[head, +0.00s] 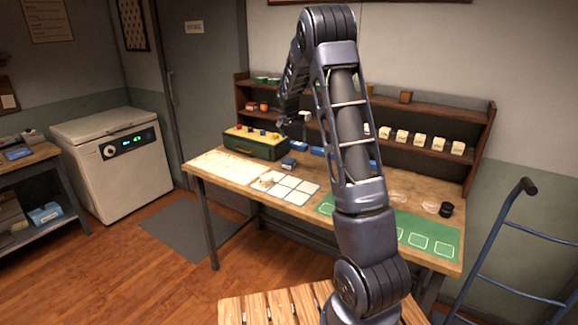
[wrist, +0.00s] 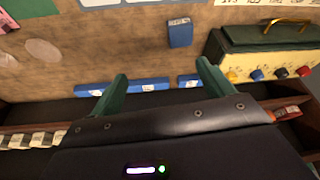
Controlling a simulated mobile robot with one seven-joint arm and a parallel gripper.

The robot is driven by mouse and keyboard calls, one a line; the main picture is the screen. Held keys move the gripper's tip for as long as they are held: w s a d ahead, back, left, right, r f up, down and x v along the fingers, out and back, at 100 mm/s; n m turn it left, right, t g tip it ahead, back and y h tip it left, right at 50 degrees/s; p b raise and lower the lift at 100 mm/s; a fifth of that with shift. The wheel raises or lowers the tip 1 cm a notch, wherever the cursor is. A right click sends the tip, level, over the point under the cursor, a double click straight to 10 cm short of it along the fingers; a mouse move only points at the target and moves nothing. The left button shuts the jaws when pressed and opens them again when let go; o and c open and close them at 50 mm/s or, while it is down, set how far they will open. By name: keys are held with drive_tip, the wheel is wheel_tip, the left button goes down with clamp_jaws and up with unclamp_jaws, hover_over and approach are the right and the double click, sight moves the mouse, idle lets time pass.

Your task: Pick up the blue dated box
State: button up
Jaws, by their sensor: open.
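A small blue box (head: 288,162) lies on the wooden workbench, just right of the green-topped case. It also shows in the wrist view (wrist: 180,33), beyond my fingertips and apart from them. A long blue box (wrist: 140,86) and a shorter blue piece (wrist: 190,81) lie along the foot of the shelf. No date is legible on any of them, so I cannot tell which is the dated one. My gripper (wrist: 162,70) is open, with two green fingers and nothing between them. In the head view it hangs above the back of the bench, partly hidden.
The green-topped case (head: 255,143) with coloured knobs stands left of the small box. White cards (head: 290,189) and a green mat (head: 430,238) lie along the bench front. The shelf (head: 480,140) holds several small white boxes. Bare bench surrounds the small box's front.

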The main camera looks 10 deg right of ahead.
approach(289, 160)
drive_tip(key=shift+m+h, duration=0.4)
drive_tip(key=x, duration=0.5)
drive_tip(key=shift+f, duration=0.1)
drive_tip(key=shift+a+x, duration=0.2)
drive_tip(key=shift+x, duration=1.15)
drive_tip(key=shift+a+x, duration=0.2)
drive_tip(key=shift+x, duration=1.2)
drive_tip(key=shift+s+f, duration=0.15)
drive_tip(key=shift+c, duration=0.4)
drive_tip(key=c, duration=1)
